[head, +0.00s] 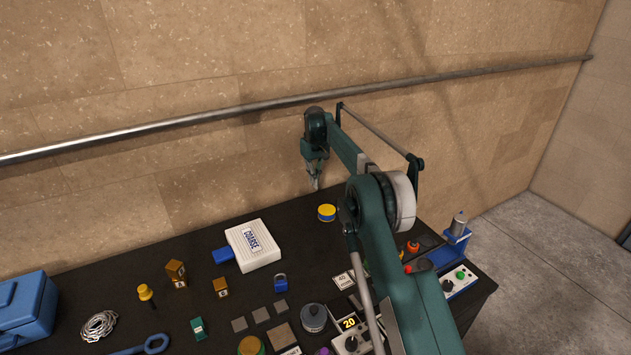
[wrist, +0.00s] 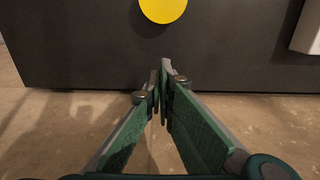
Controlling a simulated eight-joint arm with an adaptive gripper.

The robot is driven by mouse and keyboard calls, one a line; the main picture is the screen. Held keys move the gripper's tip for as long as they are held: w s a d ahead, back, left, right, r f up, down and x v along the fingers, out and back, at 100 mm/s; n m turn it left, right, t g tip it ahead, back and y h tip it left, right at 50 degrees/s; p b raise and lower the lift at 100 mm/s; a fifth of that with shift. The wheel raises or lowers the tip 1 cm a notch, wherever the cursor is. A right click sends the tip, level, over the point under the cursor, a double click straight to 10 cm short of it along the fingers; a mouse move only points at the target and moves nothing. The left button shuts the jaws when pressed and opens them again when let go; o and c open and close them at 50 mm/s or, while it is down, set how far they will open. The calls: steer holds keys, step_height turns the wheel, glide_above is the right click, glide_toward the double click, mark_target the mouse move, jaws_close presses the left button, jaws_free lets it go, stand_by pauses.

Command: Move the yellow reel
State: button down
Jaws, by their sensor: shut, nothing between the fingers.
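In the wrist view the yellow reel (wrist: 163,8) is a yellow disc cut by the top edge. My gripper (head: 316,187) hangs in the air near the wall, a little left of and behind the reel. In the wrist view my gripper (wrist: 160,68) has its fingertips together, empty and apart from the reel.
A white box marked COARSE (head: 254,245) with a blue part at its left stands left of the reel. A blue padlock (head: 281,282) and several small plates lie in front. A metal rail (head: 240,110) runs along the wall. The table (head: 305,235) is bare around the reel.

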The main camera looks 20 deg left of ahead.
mark_target(315, 202)
step_height(315, 202, down, 8)
steer(key=shift+f, duration=0.1)
steer(key=shift+s+d+r, duration=0.25)
steer(key=shift+s+d, duration=0.1)
steer(key=shift+d, duration=0.05)
steer(key=shift+s+d+p, duration=0.35)
steer(key=shift+s+d, duration=0.65)
steer(key=shift+s, duration=0.05)
steer(key=shift+s+d, duration=0.15)
steer(key=s+d+b, duration=0.5)
steer(key=s+d, duration=0.9)
steer(key=shift+s+d+b, duration=0.1)
steer(key=shift+b, duration=0.3)
stand_by(0.5)
